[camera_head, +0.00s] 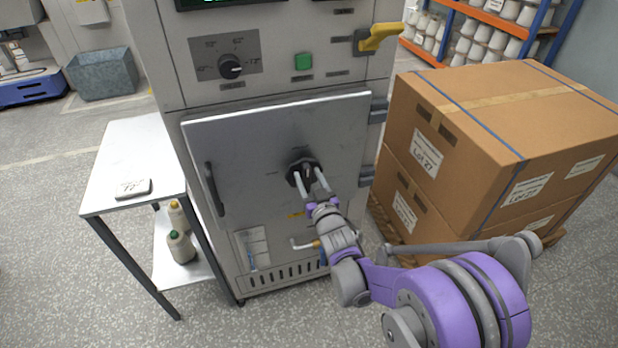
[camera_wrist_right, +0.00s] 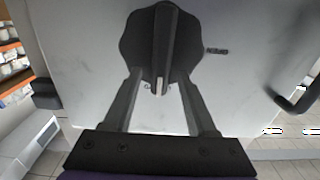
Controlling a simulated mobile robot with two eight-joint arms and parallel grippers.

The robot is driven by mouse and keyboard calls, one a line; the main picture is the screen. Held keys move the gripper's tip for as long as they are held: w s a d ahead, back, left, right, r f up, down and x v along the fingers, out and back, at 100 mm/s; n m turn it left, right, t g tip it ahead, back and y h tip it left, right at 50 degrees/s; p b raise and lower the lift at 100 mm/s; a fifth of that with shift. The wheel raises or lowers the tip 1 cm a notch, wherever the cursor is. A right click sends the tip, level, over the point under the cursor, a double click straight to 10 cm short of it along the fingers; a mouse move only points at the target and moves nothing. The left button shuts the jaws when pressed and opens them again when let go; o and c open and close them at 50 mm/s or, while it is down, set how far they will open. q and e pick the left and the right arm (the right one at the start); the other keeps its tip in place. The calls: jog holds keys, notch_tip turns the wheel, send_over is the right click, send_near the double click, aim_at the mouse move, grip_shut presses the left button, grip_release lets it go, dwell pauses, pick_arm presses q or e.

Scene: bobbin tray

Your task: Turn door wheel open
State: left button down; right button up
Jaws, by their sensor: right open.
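The door wheel is a black lobed knob (camera_head: 299,168) on the front of the grey cabinet door (camera_head: 240,138). In the right wrist view the wheel (camera_wrist_right: 145,42) fills the upper middle, with a raised ridge running down its centre. My right gripper (camera_head: 310,178) is at the wheel, its fingers apart. In the right wrist view the open fingers (camera_wrist_right: 160,78) reach either side of the wheel's lower part and the ridge. I cannot tell whether they touch it. The door looks closed, with a dark handle (camera_head: 214,189) on its left side. My left gripper is not in view.
Stacked cardboard boxes (camera_head: 470,130) stand on a pallet right of the cabinet, close to my right arm. A white side table (camera_head: 125,160) stands to the left, with bobbins on its lower shelf. A knob panel (camera_head: 225,55) and yellow lever (camera_head: 378,38) are above the door.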

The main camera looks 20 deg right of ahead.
grip_shut()
dwell(0.5)
jog(key=n, duration=0.2)
jog(key=a+n, duration=0.1)
jog(key=n, duration=0.1)
jog(key=shift+f+b, duration=0.15)
jog(key=shift+b, duration=0.2)
jog(key=shift+s+a+f+n+b, duration=0.1)
jog(key=shift+a+f+n+b, duration=0.3)
jog(key=shift+n, duration=1.95)
jog(key=shift+w+a+f+n+b, duration=0.15)
jog(key=shift+f+n+b, duration=0.4)
jog(key=shift+n, duration=1.75)
jog(key=shift+s+a+f+n+b, duration=0.2)
jog(key=shift+n+b, duration=0.5)
jog(key=shift+n, duration=1.65)
